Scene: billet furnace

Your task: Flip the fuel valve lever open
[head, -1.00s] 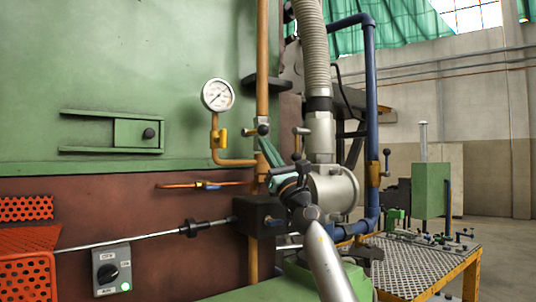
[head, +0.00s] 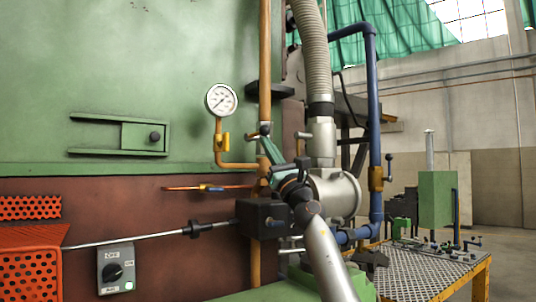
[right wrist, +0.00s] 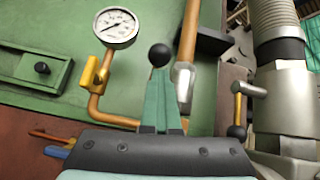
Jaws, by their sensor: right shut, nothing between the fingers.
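The fuel valve lever with its black ball knob (head: 264,130) is on the orange-brown pipe, to the right of the pressure gauge. The knob also shows in the right wrist view (right wrist: 160,55). My right gripper (head: 265,142) is shut and empty, with its teal fingers (right wrist: 161,107) together, pointing at the knob. The fingertips appear just below the knob; whether they touch it I cannot tell. The fingers hide most of the lever's arm and its pivot. My left gripper is not in view.
A pressure gauge (head: 221,99) with a yellow cock stands to the left. A grey blower body (head: 336,190) is close on the right; a second lever with a black knob (right wrist: 237,131) hangs beside it. A black box (head: 262,217) sits below my wrist.

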